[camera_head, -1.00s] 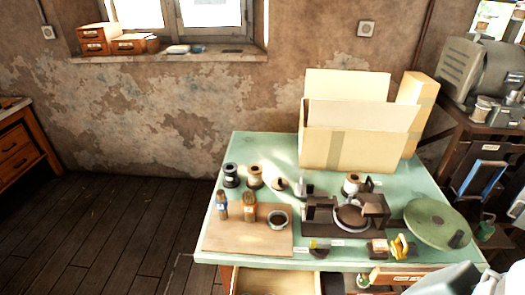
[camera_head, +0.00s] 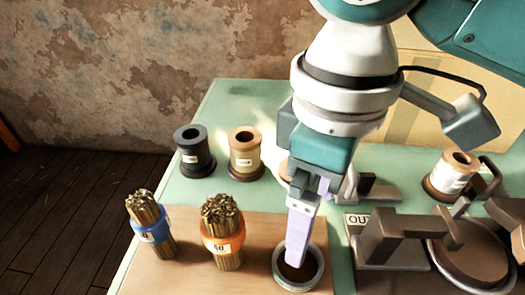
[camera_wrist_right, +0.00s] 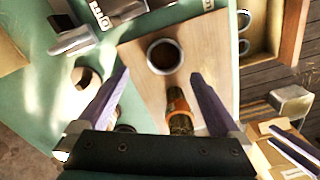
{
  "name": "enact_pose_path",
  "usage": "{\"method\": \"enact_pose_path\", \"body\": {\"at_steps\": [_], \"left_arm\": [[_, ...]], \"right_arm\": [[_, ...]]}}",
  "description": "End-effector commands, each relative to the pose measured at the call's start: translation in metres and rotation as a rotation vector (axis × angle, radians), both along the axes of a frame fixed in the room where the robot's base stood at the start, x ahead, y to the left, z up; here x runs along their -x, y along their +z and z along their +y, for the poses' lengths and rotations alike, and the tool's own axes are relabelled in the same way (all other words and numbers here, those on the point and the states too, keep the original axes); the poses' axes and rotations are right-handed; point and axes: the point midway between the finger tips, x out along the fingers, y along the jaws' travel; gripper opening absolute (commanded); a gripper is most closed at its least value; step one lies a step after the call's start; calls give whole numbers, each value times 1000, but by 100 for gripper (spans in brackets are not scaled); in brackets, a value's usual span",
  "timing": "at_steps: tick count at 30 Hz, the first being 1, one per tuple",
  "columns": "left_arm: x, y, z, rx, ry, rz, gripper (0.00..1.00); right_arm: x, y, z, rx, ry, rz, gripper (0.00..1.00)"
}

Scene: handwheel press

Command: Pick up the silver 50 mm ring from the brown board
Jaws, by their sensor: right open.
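The silver ring (camera_head: 301,288) lies flat on the brown board (camera_head: 185,280), near its right side. It also shows in the right wrist view (camera_wrist_right: 163,74), on the board and ahead of the fingers. My right gripper (camera_head: 298,258) reaches down over the ring, and a finger hides part of it in the head view. In the right wrist view my right gripper (camera_wrist_right: 155,78) is open, its two fingers apart with nothing between the tips. I cannot tell whether a finger touches the ring.
A bundle in an orange ring (camera_head: 224,246) and one in a blue ring (camera_head: 150,230) stand on the board, left of the silver ring. Dark (camera_head: 194,158) and tan (camera_head: 245,160) spools stand behind. A brown press fixture (camera_head: 395,240) is close on the right.

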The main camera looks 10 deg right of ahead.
Motion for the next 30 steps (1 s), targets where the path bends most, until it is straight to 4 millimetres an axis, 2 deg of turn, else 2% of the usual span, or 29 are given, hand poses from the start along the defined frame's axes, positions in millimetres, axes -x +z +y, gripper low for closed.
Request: {"method": "enact_pose_path", "body": {"at_steps": [3, 11, 18, 27, 30], "left_arm": [[2, -4, 0, 0, 1, 5, 45], [3, -9, 0, 0, 1, 7, 45], [2, -16, 1, -4, -2, 7, 45], [2, -16, 2, -9, -6, 5, 45], [2, -16, 3, -10, -5, 4, 45]], "right_arm": [[1, -20, 0, 0, 0, 4, 100], [2, -46, 1, -1, 0, 2, 100], [4, -83, 3, -1, 1, 1, 100], [4, -87, 4, -1, 1, -2, 100], [3, -87, 3, -1, 1, -2, 89]]}}
